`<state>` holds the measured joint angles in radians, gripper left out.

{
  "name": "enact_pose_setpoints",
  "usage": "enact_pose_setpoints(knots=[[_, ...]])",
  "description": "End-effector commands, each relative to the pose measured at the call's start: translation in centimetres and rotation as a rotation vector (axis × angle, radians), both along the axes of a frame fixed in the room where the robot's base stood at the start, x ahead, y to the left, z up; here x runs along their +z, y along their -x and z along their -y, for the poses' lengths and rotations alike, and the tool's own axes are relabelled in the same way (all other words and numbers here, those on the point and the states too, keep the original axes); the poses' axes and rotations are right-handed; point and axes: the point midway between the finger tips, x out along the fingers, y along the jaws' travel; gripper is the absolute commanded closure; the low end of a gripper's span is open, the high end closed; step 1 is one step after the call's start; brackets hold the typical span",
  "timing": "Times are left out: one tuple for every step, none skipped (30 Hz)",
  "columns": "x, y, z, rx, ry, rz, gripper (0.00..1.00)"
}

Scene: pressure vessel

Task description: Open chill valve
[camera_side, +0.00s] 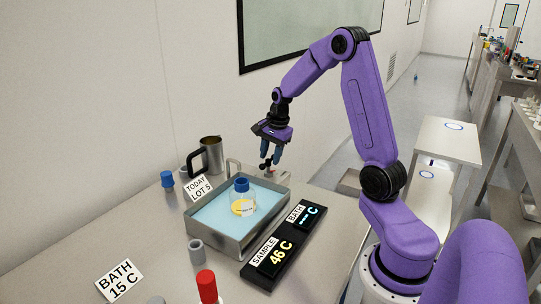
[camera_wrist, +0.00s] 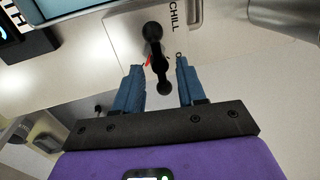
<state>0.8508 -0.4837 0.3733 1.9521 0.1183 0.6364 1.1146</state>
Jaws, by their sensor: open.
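The chill valve shows in the wrist view as a black lever (camera_wrist: 153,34) with rounded ends, mounted by a pale plate marked CHILL (camera_wrist: 185,12). A small red mark is beside the lever. My gripper (camera_wrist: 159,66) is open, with one blue finger on each side of the lever's near end and a visible gap to both. In the side view my gripper (camera_side: 270,154) points down at the valve, behind the far right corner of the bath (camera_side: 225,243). The fingers partly hide the valve there. The bath holds blue liquid and a blue-capped bottle (camera_side: 243,202) with yellow contents.
A black display (camera_side: 284,248) reads SAMPLE 46 C and BATH with dashes. A steel jug (camera_side: 212,155), a TODAY LOT 5 card (camera_side: 198,187), a BATH 15 C card (camera_side: 119,281) and a red-capped tube (camera_side: 207,285) stand around the bath. The wall is close behind the bench.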

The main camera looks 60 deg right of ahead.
Motion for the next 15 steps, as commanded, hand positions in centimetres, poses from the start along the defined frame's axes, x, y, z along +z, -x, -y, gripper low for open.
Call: enact_pose_setpoints(knots=[[-0.26, -0.02, -0.01, 0.0, 0.0, -0.001, 0.6], [-0.34, -0.06, -0.01, 0.0, 0.0, 0.0, 0.6], [-0.41, -0.08, -0.01, 0.0, 0.0, 0.001, 0.6], [-0.44, -0.09, -0.01, 0.0, 0.0, 0.001, 0.6], [-0.46, -0.09, -0.01, 0.0, 0.0, 0.001, 0.6], [-0.46, -0.09, -0.01, 0.0, 0.0, 0.001, 0.6], [-0.46, -0.1, -0.01, 0.0, 0.0, 0.001, 0.6], [-0.45, -0.09, -0.01, 0.0, 0.0, 0.001, 0.6], [-0.45, -0.09, -0.01, 0.0, 0.0, 0.001, 0.6], [-0.44, -0.09, -0.01, 0.0, 0.0, 0.001, 0.6], [-0.44, -0.09, -0.01, 0.0, 0.0, 0.001, 0.63], [-0.44, -0.09, -0.01, 0.0, 0.0, 0.001, 0.76], [-0.44, -0.09, -0.01, 0.0, 0.0, 0.001, 0.86], [-0.43, -0.09, -0.01, 0.0, 0.0, 0.001, 0.96], [-0.43, -0.09, -0.01, 0.0, 0.0, 0.001, 1.0]])
